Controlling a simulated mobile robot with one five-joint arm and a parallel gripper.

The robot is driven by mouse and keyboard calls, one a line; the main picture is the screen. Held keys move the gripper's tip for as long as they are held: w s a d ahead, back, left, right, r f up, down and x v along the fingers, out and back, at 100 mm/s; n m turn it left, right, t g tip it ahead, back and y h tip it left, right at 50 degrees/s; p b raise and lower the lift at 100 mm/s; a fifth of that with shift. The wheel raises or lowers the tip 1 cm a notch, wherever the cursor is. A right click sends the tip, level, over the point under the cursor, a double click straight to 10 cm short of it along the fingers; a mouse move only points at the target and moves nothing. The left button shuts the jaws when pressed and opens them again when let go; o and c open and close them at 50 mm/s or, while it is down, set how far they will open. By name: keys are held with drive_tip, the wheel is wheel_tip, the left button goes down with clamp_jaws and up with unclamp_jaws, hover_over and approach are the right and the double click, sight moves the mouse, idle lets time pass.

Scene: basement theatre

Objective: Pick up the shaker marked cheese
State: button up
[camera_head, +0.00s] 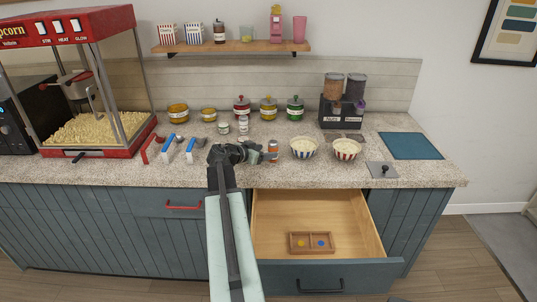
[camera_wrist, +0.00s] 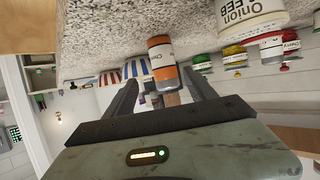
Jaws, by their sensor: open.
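An orange shaker with a white label (camera_head: 272,146) stands on the counter just right of my gripper's tips. In the wrist view the orange shaker (camera_wrist: 163,66) shows between and just beyond the two fingers; its label seems to start with C, but the rest is hard to read. My gripper (camera_wrist: 161,78) is open and empty, with a finger on each side of the shaker's line. In the head view my gripper (camera_head: 260,154) reaches over the counter from the left. Two pale shakers (camera_head: 243,125) stand behind it; a nearby large label in the wrist view reads Onion (camera_wrist: 240,22).
Two striped bowls (camera_head: 304,148) stand right of the shaker. Lidded jars (camera_head: 268,108) line the back. Blue- and red-handled scoops (camera_head: 168,148) lie left. An open drawer (camera_head: 319,215) juts out below, holding a small wooden tray (camera_head: 313,251). A popcorn machine (camera_head: 85,80) fills the far left.

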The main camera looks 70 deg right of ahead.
sight(271, 144)
drive_tip(key=b+x, duration=0.1)
drive_tip(key=x, duration=0.1)
drive_tip(key=b+x, duration=0.1)
drive_tip(key=x, duration=0.1)
drive_tip(key=w+b+x, duration=0.1)
drive_tip(key=x, duration=0.1)
drive_tip(key=shift+s+d+f, duration=0.15)
drive_tip(key=shift+d+f, duration=0.2)
drive_tip(key=shift+f, duration=0.2)
drive_tip(key=shift+s+d, duration=0.1)
drive_tip(key=shift+d, duration=0.1)
drive_tip(key=shift+a+r, duration=0.1)
drive_tip(key=shift+c, duration=0.4)
clamp_jaws()
drive_tip(key=r+p, duration=0.2)
drive_tip(key=a+r+p, duration=0.1)
drive_tip(key=r+p, duration=0.1)
drive_tip(key=a+p, duration=0.1)
drive_tip(key=a, duration=1.4)
drive_tip(key=shift+w+r, duration=0.45)
